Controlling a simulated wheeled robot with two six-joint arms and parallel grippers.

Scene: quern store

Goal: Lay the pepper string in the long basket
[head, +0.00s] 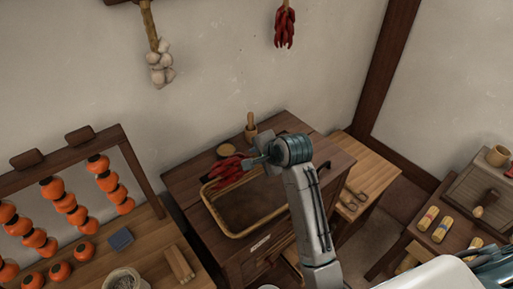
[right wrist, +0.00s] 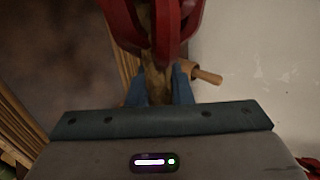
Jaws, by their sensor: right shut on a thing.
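The pepper string (head: 228,171), a bunch of red peppers on a tan stem, is in my right gripper (head: 260,160). The right wrist view shows the blue fingers (right wrist: 158,90) shut on the stem, with the red peppers (right wrist: 150,35) beyond them. The long basket (head: 237,235) is a rectangular wicker tray with a tan rim on the dark cabinet. The peppers show over its far left end; I cannot tell whether they touch it. The visible inside of the basket looks empty. My left gripper is not in view.
A wooden mortar and pestle (head: 250,131) stands behind the basket, with a small round dish (head: 227,150) beside it. Another pepper bunch (head: 284,28) and a garlic string (head: 160,68) hang on the wall. A rack of orange persimmons (head: 75,208) stands left.

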